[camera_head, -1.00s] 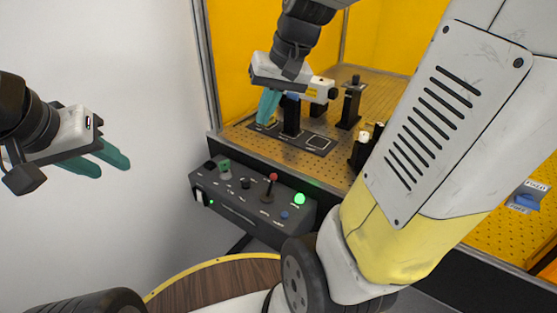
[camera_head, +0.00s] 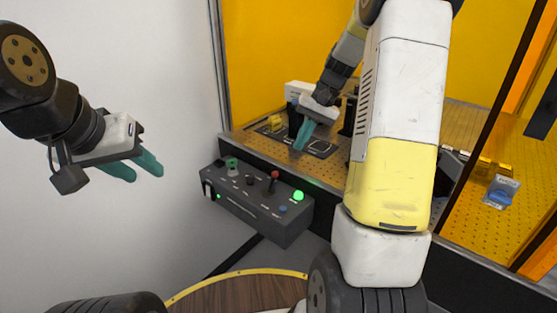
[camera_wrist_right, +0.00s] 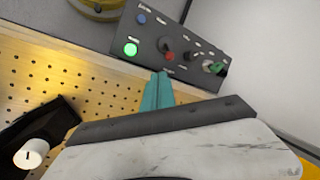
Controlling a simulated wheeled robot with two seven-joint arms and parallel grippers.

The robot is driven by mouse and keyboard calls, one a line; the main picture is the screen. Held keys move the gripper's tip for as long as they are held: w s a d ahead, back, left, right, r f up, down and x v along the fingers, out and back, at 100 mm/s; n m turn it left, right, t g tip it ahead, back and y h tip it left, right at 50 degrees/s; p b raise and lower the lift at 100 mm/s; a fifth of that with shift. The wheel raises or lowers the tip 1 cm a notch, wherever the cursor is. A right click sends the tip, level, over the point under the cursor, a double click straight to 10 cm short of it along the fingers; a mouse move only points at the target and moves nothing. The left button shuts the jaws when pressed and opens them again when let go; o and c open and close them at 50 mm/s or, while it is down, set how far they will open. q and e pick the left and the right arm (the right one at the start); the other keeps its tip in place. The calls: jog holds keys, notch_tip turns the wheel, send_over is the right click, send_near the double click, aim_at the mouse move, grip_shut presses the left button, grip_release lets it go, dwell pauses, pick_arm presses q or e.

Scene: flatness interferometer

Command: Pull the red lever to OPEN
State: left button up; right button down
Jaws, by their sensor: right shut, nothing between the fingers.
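The red lever (camera_head: 274,175) stands on top of the grey control box (camera_head: 236,207), to the left of a lit green button. It also shows in the right wrist view (camera_wrist_right: 168,57), beyond my fingertips. The lettering beside it is too small to read. My right gripper (camera_head: 301,142) is shut and empty, above the perforated plate's front edge and behind the lever. Its teal fingers (camera_wrist_right: 158,82) point toward the box in the wrist view, apart from the lever. My left gripper (camera_head: 145,174) hangs at the left by the wall, its two fingers apart and empty.
The lit green button (camera_head: 298,196), a blue button (camera_head: 283,209) and a green knob (camera_head: 232,167) share the box. Optical mounts stand on the perforated plate (camera_head: 263,144) behind. A wooden round top (camera_head: 235,293) lies in front. Yellow panels enclose the bench.

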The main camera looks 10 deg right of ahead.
send_near(272, 183)
jog(key=f, duration=0.3)
jog(key=w+f, duration=0.1)
jog(key=f, duration=0.1)
jog(key=shift+w+d, duration=0.1)
jog(key=shift+d, duration=0.25)
jog(key=shift+r, duration=0.1)
